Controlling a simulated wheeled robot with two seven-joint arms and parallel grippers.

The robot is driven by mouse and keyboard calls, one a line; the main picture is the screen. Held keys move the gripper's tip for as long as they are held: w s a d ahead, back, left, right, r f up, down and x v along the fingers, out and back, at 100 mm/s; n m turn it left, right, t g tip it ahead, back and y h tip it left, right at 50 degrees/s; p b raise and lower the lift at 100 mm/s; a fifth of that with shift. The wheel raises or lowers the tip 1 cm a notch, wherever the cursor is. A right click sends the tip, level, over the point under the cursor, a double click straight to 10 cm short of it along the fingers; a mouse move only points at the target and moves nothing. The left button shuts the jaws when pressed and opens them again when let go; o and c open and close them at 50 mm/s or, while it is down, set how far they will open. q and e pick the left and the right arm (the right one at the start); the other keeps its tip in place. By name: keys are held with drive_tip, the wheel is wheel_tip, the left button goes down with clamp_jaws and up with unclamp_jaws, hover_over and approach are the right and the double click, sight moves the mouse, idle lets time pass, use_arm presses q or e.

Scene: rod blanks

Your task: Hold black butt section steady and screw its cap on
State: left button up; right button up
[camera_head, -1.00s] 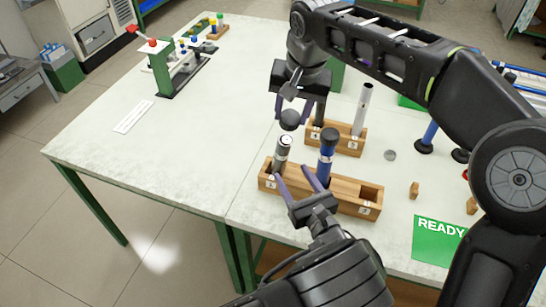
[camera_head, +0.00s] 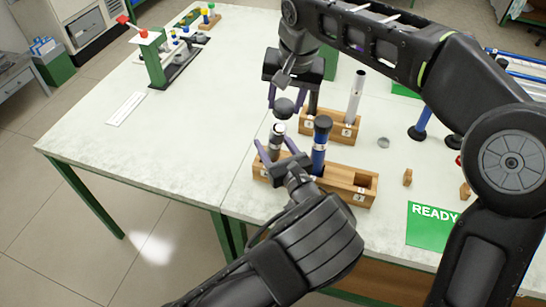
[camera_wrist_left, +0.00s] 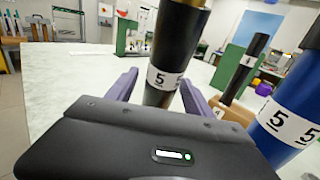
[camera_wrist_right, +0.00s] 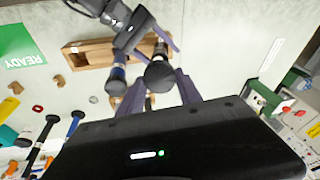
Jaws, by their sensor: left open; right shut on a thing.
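The black butt section (camera_head: 276,141), with a white label reading 5 in the left wrist view (camera_wrist_left: 165,78), stands upright in the left end of the front wooden block (camera_head: 337,182). My left gripper (camera_head: 275,149) is open, with one finger on each side of the section. My right gripper (camera_head: 285,104) is shut on the dark round cap (camera_head: 283,107) and holds it just above the section's top, with a small gap in the head view. The right wrist view shows the cap (camera_wrist_right: 159,76) over the section, hiding part of it.
A blue section with a dark cap (camera_head: 321,137) stands close to the right in the same block. Behind is another wooden block (camera_head: 335,131) with a silver tube (camera_head: 355,94) and a dark rod. A green READY mat (camera_head: 433,226) lies front right.

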use_arm(q)
drive_tip(key=shift+x, duration=1.4)
drive_tip(key=shift+c, duration=0.2)
clamp_jaws()
